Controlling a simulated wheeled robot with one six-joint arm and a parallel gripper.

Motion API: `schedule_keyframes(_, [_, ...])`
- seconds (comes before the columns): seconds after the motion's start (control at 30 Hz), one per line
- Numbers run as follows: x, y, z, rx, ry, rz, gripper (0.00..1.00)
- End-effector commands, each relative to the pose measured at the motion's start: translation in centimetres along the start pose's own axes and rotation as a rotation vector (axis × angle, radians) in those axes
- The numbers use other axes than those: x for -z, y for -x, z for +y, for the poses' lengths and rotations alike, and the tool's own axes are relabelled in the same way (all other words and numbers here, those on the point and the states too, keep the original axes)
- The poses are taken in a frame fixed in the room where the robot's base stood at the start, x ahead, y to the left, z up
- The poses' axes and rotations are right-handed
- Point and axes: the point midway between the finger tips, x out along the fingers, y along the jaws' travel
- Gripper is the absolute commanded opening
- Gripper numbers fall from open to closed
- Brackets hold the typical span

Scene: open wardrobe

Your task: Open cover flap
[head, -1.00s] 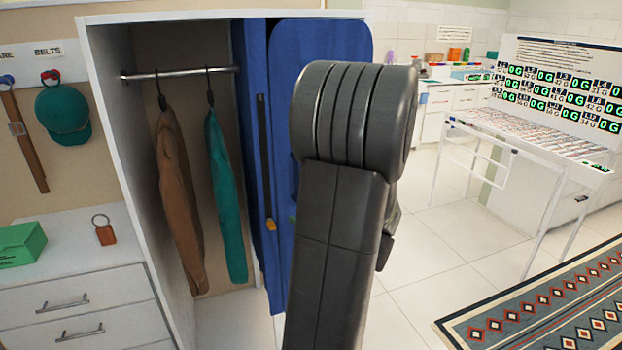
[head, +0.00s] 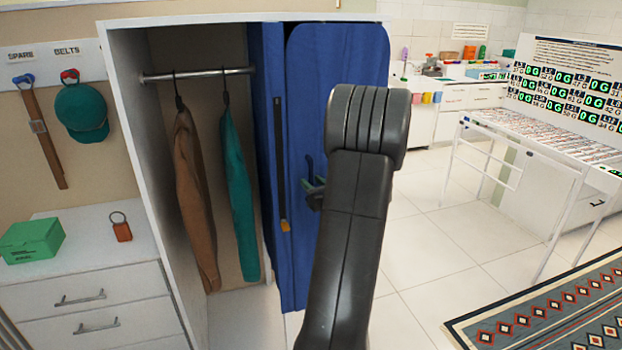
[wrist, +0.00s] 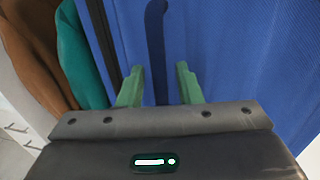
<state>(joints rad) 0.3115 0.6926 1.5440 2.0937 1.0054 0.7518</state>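The blue cover (head: 345,65) hangs at the right side of the open wardrobe; its front panel, which looks like the flap, also fills much of the wrist view (wrist: 235,50). A dark zipper strip with an orange pull (head: 284,225) runs down beside the panel. A dark blue strap or handle (head: 310,165) is on the panel and shows in the wrist view (wrist: 156,40). My gripper (wrist: 159,80) has its green fingers apart, one on each side of the strap's lower part. Contact cannot be told. In the head view my gripper (head: 313,190) is partly hidden by my arm.
A brown garment (head: 195,200) and a teal garment (head: 237,190) hang from the rail (head: 200,75) left of the cover. A white drawer unit (head: 75,270) stands at the left. Open tiled floor (head: 440,240) and a patterned rug (head: 550,310) lie to the right.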

Motion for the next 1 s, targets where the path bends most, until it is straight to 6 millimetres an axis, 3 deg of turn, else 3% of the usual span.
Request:
schedule_keyframes(0.17, [0.0,-1.4,0.1,-0.001,0.001,0.0,0.32])
schedule_keyframes(0.47, [0.0,-1.6,0.0,0.0,0.001,0.0,0.32])
schedule_keyframes(0.63, [0.0,-1.6,0.0,0.0,0.001,0.0,0.0])
schedule_keyframes(1.0, [0.0,-1.1,0.0,-0.018,0.0,0.001,0.0])
